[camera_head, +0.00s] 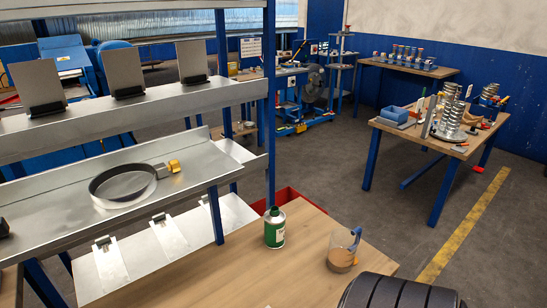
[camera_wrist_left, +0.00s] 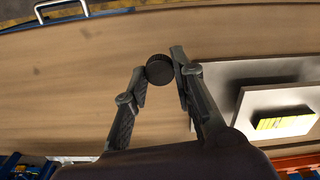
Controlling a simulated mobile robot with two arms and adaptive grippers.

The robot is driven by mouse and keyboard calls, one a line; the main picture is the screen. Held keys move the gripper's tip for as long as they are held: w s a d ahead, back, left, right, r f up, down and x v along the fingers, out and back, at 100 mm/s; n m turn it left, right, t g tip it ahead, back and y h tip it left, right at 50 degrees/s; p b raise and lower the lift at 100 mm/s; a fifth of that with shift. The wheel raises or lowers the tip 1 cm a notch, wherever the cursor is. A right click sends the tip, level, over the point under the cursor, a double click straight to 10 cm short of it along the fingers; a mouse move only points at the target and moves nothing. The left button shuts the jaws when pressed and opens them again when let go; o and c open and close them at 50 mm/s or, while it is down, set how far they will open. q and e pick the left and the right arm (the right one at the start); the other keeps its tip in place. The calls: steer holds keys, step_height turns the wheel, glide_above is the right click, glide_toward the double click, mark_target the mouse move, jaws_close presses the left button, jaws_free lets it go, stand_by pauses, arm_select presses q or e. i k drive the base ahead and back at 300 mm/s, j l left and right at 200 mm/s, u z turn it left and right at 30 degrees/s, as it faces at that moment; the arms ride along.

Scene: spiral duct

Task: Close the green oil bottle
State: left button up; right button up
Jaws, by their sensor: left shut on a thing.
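The green oil bottle (camera_head: 274,234), green with a white band, stands upright on the wooden table in the head view. Its small dark green top shows, but I cannot tell whether its mouth is open. In the left wrist view my left gripper (camera_wrist_left: 161,70) is shut on a dark round cap (camera_wrist_left: 160,69), held between its two fingertips. The left gripper does not show in the head view, and no gripper is near the bottle there. My right gripper is in neither view.
A clear jug (camera_head: 341,258) with brown liquid stands right of the bottle. A black ribbed object (camera_head: 400,293) is at the table's front right. A metal shelf (camera_head: 60,215) rises at left. A grey plate (camera_wrist_left: 275,72) with a yellow-marked block (camera_wrist_left: 285,122) lies right in the wrist view.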

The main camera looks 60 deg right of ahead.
mark_target(275, 218)
steer(key=k+l+z, duration=0.2)
steer(key=l, duration=0.15)
steer(key=k+l+z, duration=0.2)
steer(key=l, duration=0.2)
steer(key=l+z, duration=0.2)
steer(key=l, duration=0.2)
steer(key=k, duration=0.05)
